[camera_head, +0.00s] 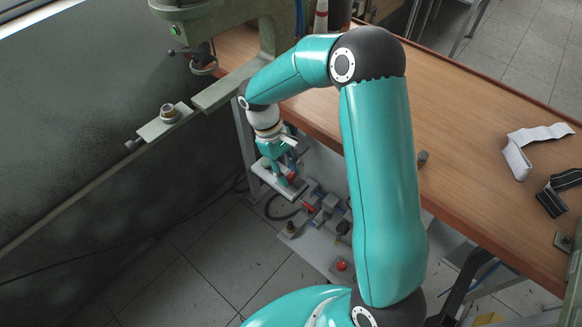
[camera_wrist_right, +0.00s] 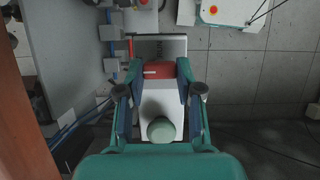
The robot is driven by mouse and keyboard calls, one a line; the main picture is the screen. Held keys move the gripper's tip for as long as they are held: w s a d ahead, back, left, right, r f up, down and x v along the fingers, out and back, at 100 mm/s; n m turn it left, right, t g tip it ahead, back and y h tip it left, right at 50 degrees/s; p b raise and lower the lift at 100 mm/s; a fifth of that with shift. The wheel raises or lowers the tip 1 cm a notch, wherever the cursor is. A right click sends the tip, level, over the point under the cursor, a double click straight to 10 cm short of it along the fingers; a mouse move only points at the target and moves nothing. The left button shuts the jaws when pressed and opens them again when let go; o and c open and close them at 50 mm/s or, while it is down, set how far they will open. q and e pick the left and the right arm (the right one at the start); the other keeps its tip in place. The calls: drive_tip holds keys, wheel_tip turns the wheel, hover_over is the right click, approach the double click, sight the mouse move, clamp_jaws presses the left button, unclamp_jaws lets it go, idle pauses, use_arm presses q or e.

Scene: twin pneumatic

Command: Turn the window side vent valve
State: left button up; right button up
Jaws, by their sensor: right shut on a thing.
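A red valve handle (camera_wrist_right: 158,71) sits on a pale plate (camera_wrist_right: 172,101) in the right wrist view. My right gripper (camera_wrist_right: 157,66) is shut on it, one finger against each side. In the head view my right gripper (camera_head: 286,174) points down at the plate (camera_head: 262,172), low beside the bench. The red handle (camera_head: 291,177) shows there as a small patch between the fingers. The exact angle of the handle is hard to tell. My left gripper is out of view.
A wooden bench top (camera_head: 480,130) runs along the right, with pale and dark straps (camera_head: 530,148) on it. Other pneumatic fittings, another red part (camera_head: 308,207) and a red button (camera_head: 341,265) are close to my right gripper. A dark wall stands at left; grey floor tiles (camera_head: 215,245) lie below.

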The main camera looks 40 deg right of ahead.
drive_tip(key=shift+s+f, duration=0.1)
drive_tip(key=shift+s, duration=0.15)
clamp_jaws()
drive_tip(key=o, duration=1.1)
unclamp_jaws()
drive_tip(key=shift+o, duration=0.2)
drive_tip(key=shift+w, duration=0.1)
drive_tip(key=v, duration=1.2)
